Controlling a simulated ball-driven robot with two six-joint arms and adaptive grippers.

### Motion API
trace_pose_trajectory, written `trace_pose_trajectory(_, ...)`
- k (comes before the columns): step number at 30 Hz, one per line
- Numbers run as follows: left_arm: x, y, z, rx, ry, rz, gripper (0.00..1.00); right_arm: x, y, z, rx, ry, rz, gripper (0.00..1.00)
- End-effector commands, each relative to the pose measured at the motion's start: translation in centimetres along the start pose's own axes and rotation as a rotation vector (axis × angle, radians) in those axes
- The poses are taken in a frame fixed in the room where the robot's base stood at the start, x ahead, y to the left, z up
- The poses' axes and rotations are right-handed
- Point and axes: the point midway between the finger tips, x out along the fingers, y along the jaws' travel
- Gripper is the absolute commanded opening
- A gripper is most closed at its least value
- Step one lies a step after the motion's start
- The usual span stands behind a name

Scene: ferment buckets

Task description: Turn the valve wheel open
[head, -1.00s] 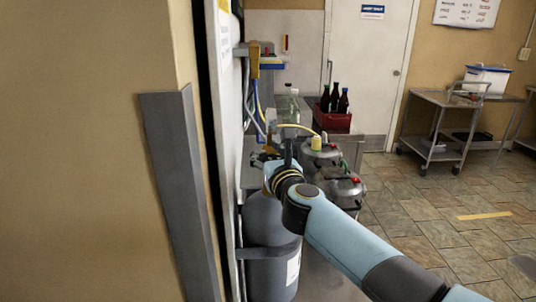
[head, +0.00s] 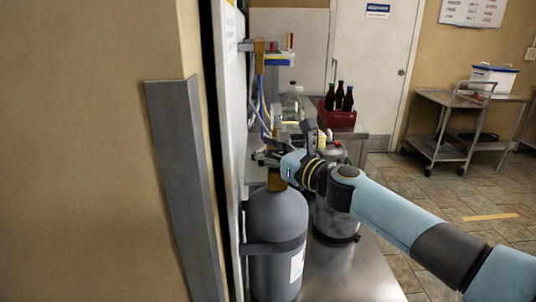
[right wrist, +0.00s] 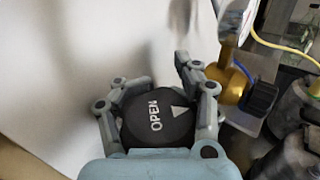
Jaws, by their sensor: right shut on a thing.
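The valve wheel (right wrist: 157,122) is a black round knob with white "OPEN" lettering and a white arrow, seen face-on in the right wrist view. My right gripper (right wrist: 158,100) has its grey fingers on both sides of the wheel and is shut on it. In the head view my right gripper (head: 266,156) is at the top of the grey gas cylinder (head: 277,222), beside its brass valve body (head: 276,181). The wheel cannot be made out there. A brass fitting (right wrist: 232,82) with a black knob (right wrist: 261,97) is right of my fingers. My left gripper is not in view.
A white wall panel (head: 233,130) stands close on the left of the cylinder. A metal keg (head: 334,215) stands on the steel surface (head: 350,275) right of it. A red crate (head: 338,118) holds dark bottles behind. Hoses hang near the valve.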

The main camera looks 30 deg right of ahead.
Motion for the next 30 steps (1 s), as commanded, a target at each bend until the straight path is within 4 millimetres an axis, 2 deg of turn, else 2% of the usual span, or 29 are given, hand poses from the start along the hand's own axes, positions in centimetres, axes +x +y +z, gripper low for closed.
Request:
trace_pose_trajectory(1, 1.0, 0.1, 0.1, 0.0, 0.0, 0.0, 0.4, -0.2, 0.1, -1.1, 0.002, 0.011, 0.044, 0.0)
trace_pose_trajectory(15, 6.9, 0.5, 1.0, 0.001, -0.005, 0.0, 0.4, -0.6, 1.5, -1.3, 0.007, 0.019, 0.466, 0.0)
trace_pose_trajectory(21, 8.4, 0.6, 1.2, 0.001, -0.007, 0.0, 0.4, -0.8, 2.0, -1.1, 0.009, 0.022, 0.595, 0.0)
trace_pose_trajectory(30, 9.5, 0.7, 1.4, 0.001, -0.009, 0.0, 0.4, -1.1, 2.3, -0.9, 0.008, 0.025, 0.703, 0.0)
